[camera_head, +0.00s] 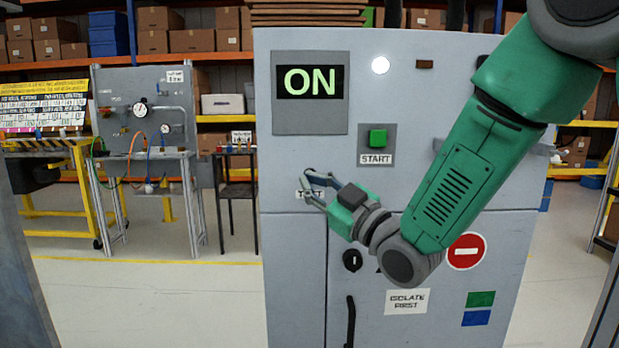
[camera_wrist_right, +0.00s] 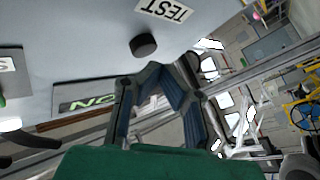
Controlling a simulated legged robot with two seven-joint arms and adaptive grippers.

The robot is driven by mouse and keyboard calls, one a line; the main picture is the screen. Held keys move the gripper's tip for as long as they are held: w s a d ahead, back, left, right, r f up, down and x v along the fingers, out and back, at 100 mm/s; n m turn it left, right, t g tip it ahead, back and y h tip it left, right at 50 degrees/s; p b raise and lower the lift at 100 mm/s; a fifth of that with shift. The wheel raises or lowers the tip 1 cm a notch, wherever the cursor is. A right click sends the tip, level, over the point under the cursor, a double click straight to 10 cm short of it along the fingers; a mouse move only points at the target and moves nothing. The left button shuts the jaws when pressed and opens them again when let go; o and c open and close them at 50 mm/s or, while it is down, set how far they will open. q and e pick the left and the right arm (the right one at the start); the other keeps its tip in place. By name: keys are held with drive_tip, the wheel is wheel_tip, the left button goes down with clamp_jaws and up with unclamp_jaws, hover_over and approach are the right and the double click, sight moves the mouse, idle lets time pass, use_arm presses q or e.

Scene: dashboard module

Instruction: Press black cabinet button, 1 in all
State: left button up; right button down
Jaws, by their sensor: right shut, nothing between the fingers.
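The grey cabinet (camera_head: 290,180) stands upright in front of me. Its black button (camera_wrist_right: 144,45) shows in the right wrist view as a short round knob beside a white TEST label (camera_wrist_right: 165,10). In the head view my right gripper covers most of the button, and the TEST label (camera_head: 302,195) is partly hidden. My right gripper (camera_head: 307,183) is shut and empty, its fingers pointing at the cabinet near the label. In the wrist view the gripper (camera_wrist_right: 158,75) appears apart from the button. My left gripper is out of view.
The cabinet also carries a lit ON display (camera_head: 311,82), a green START button (camera_head: 377,138), a white lamp (camera_head: 380,65), a black knob (camera_head: 352,260) and a red sign (camera_head: 467,251). A test bench (camera_head: 145,120) stands at the left. Open floor lies left of the cabinet.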

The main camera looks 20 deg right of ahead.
drive_tip(key=shift+w+d, duration=0.15)
drive_tip(key=shift+w, duration=0.2)
drive_tip(key=shift+w+d+r, duration=0.1)
drive_tip(key=shift+w, duration=0.3)
idle(0.8)
drive_tip(key=shift+s+a, duration=0.25)
drive_tip(key=shift+s, duration=0.55)
drive_tip(key=s, duration=0.2)
drive_tip(key=s+a, duration=0.1)
drive_tip(key=s, duration=0.1)
drive_tip(key=shift+s+a+b, duration=0.2)
drive_tip(key=shift+s+b, duration=0.15)
drive_tip(key=shift+s, duration=0.05)
idle(0.5)
